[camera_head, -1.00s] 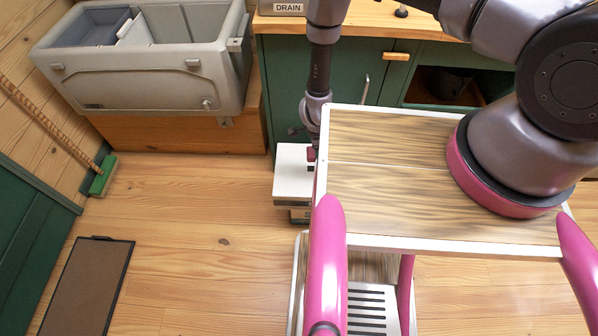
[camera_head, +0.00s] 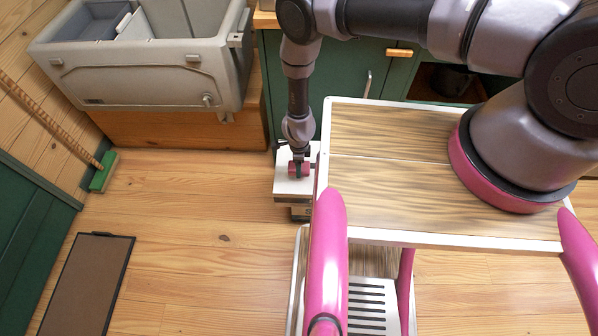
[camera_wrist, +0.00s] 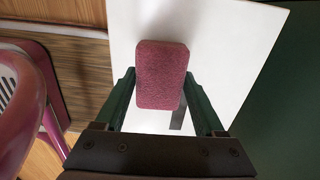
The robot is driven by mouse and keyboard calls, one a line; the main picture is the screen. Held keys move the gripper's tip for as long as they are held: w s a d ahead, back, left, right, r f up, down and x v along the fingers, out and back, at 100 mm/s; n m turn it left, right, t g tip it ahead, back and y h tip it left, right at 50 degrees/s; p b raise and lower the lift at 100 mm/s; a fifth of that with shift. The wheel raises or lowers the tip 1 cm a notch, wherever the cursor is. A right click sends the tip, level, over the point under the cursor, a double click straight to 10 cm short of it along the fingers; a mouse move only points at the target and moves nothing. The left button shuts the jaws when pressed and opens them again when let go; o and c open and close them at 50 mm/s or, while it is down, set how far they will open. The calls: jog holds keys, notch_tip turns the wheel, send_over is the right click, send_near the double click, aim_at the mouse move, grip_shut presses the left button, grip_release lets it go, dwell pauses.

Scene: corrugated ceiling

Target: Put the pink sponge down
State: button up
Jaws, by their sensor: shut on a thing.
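The pink sponge (camera_wrist: 161,75) is between the two green fingers of my gripper (camera_wrist: 160,88) in the wrist view. My gripper is shut on it, one finger on each side. In the head view the sponge (camera_head: 299,169) is small and dark pink below my gripper (camera_head: 298,160), over the white top of a box-like stand (camera_head: 291,186). The white top (camera_wrist: 225,45) fills the background behind the sponge in the wrist view. I cannot tell whether the sponge touches it.
My own pink-railed base with its wood-grain top stands right of the white stand. Green cabinets (camera_head: 345,70) stand behind. A green-headed broom (camera_head: 102,171) and a brown floor mat (camera_head: 87,285) are at left. The wooden floor between is clear.

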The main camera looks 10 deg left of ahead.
jog(key=shift+f, duration=2.05)
jog(key=o, duration=1.2)
jog(key=shift+f, duration=0.1)
jog(key=shift+f, duration=0.15)
jog(key=r, duration=1.1)
jog(key=shift+w+d, duration=0.2)
jog(key=shift+d, duration=0.05)
jog(key=shift+s, duration=0.1)
